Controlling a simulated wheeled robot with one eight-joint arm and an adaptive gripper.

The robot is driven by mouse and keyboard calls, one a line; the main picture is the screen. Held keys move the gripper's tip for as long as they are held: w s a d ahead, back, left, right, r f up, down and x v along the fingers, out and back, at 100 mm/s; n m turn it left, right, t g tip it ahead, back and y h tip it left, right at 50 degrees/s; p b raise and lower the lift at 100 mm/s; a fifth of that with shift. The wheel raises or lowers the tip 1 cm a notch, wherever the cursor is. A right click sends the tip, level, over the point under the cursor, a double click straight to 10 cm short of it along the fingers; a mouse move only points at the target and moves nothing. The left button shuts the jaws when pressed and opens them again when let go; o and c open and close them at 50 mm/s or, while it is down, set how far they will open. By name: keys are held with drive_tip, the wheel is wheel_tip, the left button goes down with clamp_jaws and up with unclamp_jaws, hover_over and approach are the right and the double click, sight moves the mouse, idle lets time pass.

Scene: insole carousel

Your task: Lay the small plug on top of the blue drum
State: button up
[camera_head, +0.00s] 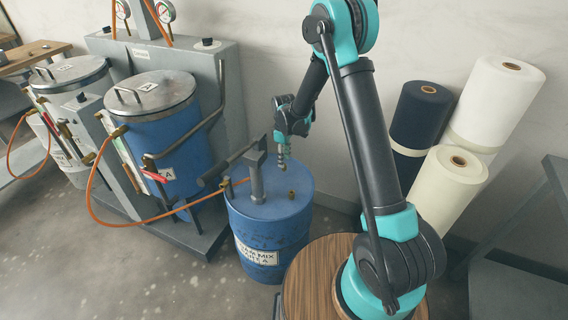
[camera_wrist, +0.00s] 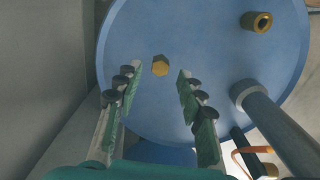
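The blue drum (camera_head: 268,225) stands on the floor in the middle of the head view, and its round top (camera_wrist: 205,85) fills much of the wrist view. A small brass hexagonal plug (camera_wrist: 160,66) shows against the drum top in the wrist view, apart from both fingers and seen between and beyond their tips. I cannot make it out in the head view. My gripper (camera_wrist: 156,80) is open and empty, pointing down above the drum top; it also shows in the head view (camera_head: 284,165).
A brass ring fitting (camera_wrist: 257,22) sits on the drum top, also in the head view (camera_head: 291,194). A grey pump pipe (camera_head: 256,180) with a handle rises beside my gripper. Rolls (camera_head: 450,180) stand right.

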wheel_tip(320, 180, up, 9)
drive_tip(key=s+d+r+m+t, duration=0.1)
drive_tip(key=s+d+r+m, duration=0.35)
drive_tip(key=d, duration=0.45)
drive_tip(key=s+d+m+t, duration=0.1)
drive_tip(key=s+d+m, duration=0.3)
drive_tip(key=s+d, duration=0.4)
drive_tip(key=s+d+r+m+t, duration=0.1)
drive_tip(key=s+d+m+t, duration=0.1)
drive_tip(key=s+d+m, duration=0.3)
drive_tip(key=s+d, duration=0.4)
drive_tip(key=s, duration=0.6)
drive_tip(key=shift+w+r+m, duration=0.1)
drive_tip(key=shift+m, duration=0.15)
